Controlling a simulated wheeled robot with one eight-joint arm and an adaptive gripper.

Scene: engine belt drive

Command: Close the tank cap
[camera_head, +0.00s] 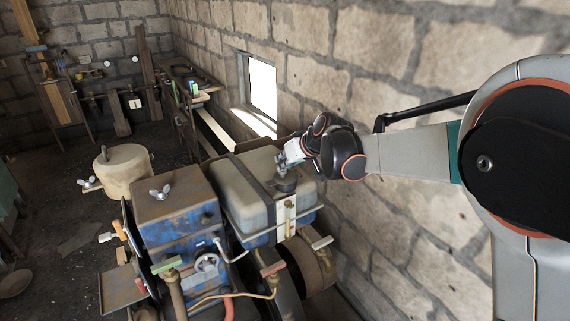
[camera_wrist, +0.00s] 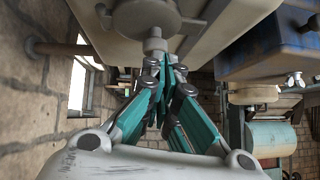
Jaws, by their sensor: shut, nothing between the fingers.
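The pale tank (camera_head: 240,208) sits on the engine frame, with a dark strap across its top. Its round dark cap (camera_head: 286,184) is at the tank's right end, just below my gripper (camera_head: 284,161). The wrist view shows the grey cap (camera_wrist: 140,17) at the top, with a short knob on it. There my gripper (camera_wrist: 166,68) has its fingers together and empty, with the tips close to the knob. I cannot tell whether they touch it. How the cap sits on the tank opening is not clear, because my gripper partly covers it.
A stone wall (camera_head: 370,70) with a window (camera_head: 262,92) stands close behind the tank. The blue engine block (camera_head: 178,215) is left of the tank, with a round pale canister (camera_head: 124,176) beyond it. Valve handles and hoses crowd the front. Floor shows at the left.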

